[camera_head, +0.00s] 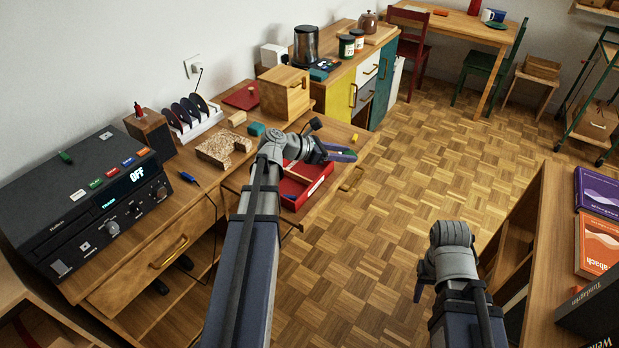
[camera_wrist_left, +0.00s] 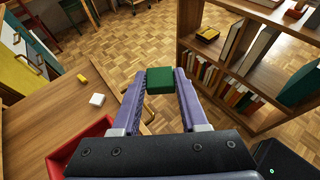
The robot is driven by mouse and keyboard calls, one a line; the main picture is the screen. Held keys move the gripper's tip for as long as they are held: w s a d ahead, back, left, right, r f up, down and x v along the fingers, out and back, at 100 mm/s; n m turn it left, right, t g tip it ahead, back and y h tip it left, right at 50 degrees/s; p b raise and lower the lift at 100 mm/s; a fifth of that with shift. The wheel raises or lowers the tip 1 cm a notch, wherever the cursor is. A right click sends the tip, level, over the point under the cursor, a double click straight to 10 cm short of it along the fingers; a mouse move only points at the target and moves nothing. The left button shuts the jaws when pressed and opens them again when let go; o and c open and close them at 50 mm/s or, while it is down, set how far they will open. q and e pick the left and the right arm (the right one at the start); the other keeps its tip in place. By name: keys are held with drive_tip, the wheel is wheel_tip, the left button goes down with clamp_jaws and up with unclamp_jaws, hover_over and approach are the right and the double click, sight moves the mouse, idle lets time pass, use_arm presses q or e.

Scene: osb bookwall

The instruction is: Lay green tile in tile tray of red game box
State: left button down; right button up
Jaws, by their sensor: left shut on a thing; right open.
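My left gripper (camera_head: 345,154) is shut on the green tile (camera_wrist_left: 160,80), which sits between its purple fingertips in the left wrist view. In the head view the gripper is over the desk's right part, beyond the red game box (camera_head: 318,184). The box lies open on the desk, partly hidden by my left arm; its tile tray cannot be made out clearly. A red corner of the box also shows at the lower left of the left wrist view (camera_wrist_left: 62,152). My right gripper (camera_head: 421,288) hangs over the floor, away from the desk, mostly hidden by its wrist; it is open.
A small yellow piece (camera_wrist_left: 82,78) and a white piece (camera_wrist_left: 97,100) lie on the desk. A teal block (camera_head: 256,129), a wooden box (camera_head: 284,92) and a black device (camera_head: 85,205) stand further left. A bookshelf (camera_head: 540,230) is at the right.

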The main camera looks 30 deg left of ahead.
use_arm(q)
drive_tip(key=w+a+f+n+t+y+b, duration=0.25)
drive_tip(key=a+f+n+y, duration=0.2)
drive_tip(key=a, duration=0.35)
drive_tip(key=n+y+b, duration=0.3)
hover_over(304, 173)
drive_tip(key=f, duration=0.2)
drive_tip(key=shift+t, duration=0.45)
wheel_tip(304, 173, down, 10)
drive_tip(key=b, duration=0.9)
drive_tip(key=shift+s+d+b, duration=0.1)
drive_tip(key=shift+b, duration=0.3)
use_arm(e)
wheel_tip(304, 173, down, 17)
use_arm(q)
drive_tip(key=shift+r, duration=0.1)
use_arm(e)
drive_tip(key=shift+r, duration=0.15)
use_arm(q)
drive_tip(key=shift+c, duration=2.2)
unclamp_jaws()
